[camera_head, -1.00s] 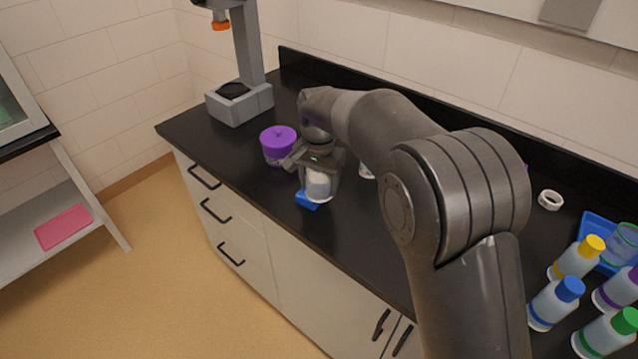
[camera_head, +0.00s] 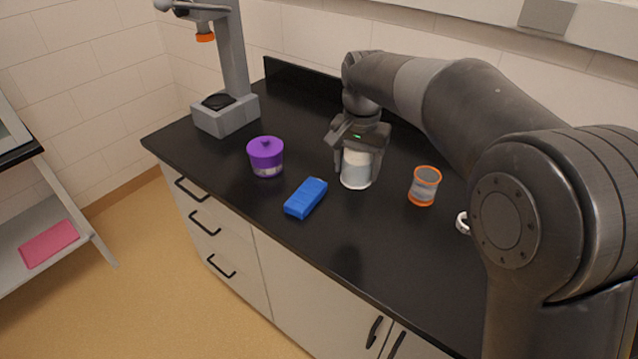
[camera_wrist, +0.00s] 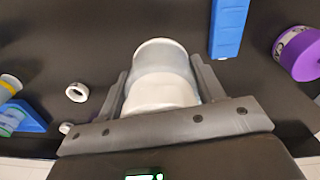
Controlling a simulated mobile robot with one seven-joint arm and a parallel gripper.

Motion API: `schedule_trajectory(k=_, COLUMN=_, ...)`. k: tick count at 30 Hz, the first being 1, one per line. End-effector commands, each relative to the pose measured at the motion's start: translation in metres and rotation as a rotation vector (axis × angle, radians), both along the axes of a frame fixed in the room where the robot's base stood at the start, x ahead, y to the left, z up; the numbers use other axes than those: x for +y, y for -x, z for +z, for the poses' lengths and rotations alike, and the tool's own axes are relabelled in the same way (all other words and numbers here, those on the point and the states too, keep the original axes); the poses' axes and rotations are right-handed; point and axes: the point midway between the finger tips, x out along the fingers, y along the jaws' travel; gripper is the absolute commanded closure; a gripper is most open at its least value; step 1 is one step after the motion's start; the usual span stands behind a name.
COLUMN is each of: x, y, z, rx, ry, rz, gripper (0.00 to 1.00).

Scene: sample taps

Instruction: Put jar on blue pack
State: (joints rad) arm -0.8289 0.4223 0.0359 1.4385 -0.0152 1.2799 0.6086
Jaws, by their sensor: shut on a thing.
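The jar (camera_head: 356,170) is a clear, pale container with a white top. My gripper (camera_head: 357,152) is shut on it from above, with a finger on each side. In the wrist view the jar (camera_wrist: 160,72) sits between the two fingers (camera_wrist: 165,85). Whether its base touches the counter I cannot tell. The blue pack (camera_head: 306,197) lies flat on the black counter, just left of the jar and nearer the front edge, apart from it. The blue pack also shows at the top of the wrist view (camera_wrist: 229,25).
A purple lidded pot (camera_head: 266,156) stands left of the blue pack. An orange-rimmed container (camera_head: 424,186) stands right of the jar. A white ring (camera_head: 463,223) lies farther right, partly hidden by my arm. A grey stand (camera_head: 228,114) is at the back left. The front counter (camera_head: 370,235) is clear.

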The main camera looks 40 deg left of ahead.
Motion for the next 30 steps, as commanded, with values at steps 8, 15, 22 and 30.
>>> schedule_trajectory(k=8, x=0.052, y=0.023, z=-0.035, rx=0.002, ry=0.003, rz=0.006, gripper=0.65)
schedule_trajectory(k=15, x=0.094, y=0.041, z=-0.062, rx=0.001, ry=0.001, rz=0.004, gripper=0.65)
schedule_trajectory(k=22, x=0.104, y=0.045, z=-0.073, rx=0.001, ry=0.001, rz=0.0, gripper=0.65)
schedule_trajectory(k=30, x=0.104, y=0.045, z=-0.108, rx=0.001, ry=0.003, rz=0.001, gripper=0.65)
